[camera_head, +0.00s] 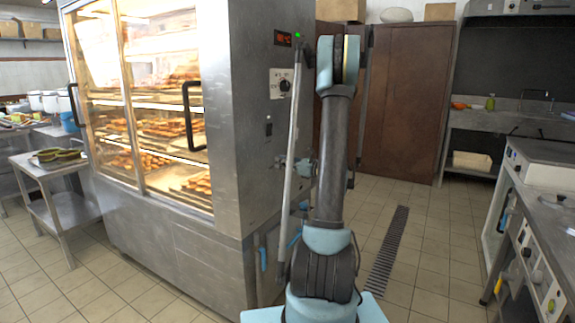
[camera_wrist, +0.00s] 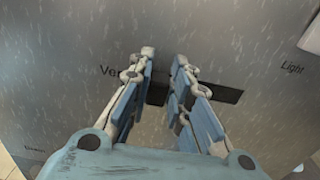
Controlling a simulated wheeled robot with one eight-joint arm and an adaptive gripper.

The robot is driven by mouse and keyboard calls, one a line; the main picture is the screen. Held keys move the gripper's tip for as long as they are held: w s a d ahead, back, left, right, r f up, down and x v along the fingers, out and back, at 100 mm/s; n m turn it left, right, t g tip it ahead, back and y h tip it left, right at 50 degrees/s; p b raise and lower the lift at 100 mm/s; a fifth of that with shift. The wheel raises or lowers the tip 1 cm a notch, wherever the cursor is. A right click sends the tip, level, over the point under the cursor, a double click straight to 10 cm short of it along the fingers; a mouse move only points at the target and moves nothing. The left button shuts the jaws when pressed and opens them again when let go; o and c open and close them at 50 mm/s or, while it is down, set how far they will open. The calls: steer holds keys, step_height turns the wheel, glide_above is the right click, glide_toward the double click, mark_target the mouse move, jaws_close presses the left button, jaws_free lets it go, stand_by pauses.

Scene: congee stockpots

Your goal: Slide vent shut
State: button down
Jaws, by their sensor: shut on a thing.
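The vent shows in the wrist view as a dark slot (camera_wrist: 228,94) in the grey metal panel, under a label starting "Ve" that a finger partly covers. My gripper (camera_wrist: 166,72) is at the slot, with one finger on each side of its middle part. It is shut on the vent's slider, which is mostly hidden between the fingers. How far the slot is covered cannot be told. In the head view my arm stands beside the steel side of the heated display cabinet (camera_head: 222,130), and the vent cannot be made out there.
A "Light" label and a pale fitting (camera_wrist: 311,38) are right of the slot. A dial (camera_head: 281,84) is higher on the cabinet side. A steel counter (camera_head: 545,200) stands at the right. Tiled floor with a drain grate (camera_head: 388,250) lies clear between.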

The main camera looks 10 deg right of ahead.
steer(key=shift+s+a+f, duration=0.1)
steer(key=shift+s+f, duration=0.15)
steer(key=shift+s, duration=0.25)
steer(key=c, duration=1.5)
jaws_free()
steer(key=shift+s, duration=0.1)
steer(key=shift+d, duration=0.25)
steer(key=v, duration=1.1)
steer(key=shift+s+d+r, duration=0.15)
steer(key=shift+s+d, duration=0.1)
steer(key=shift+d, duration=0.05)
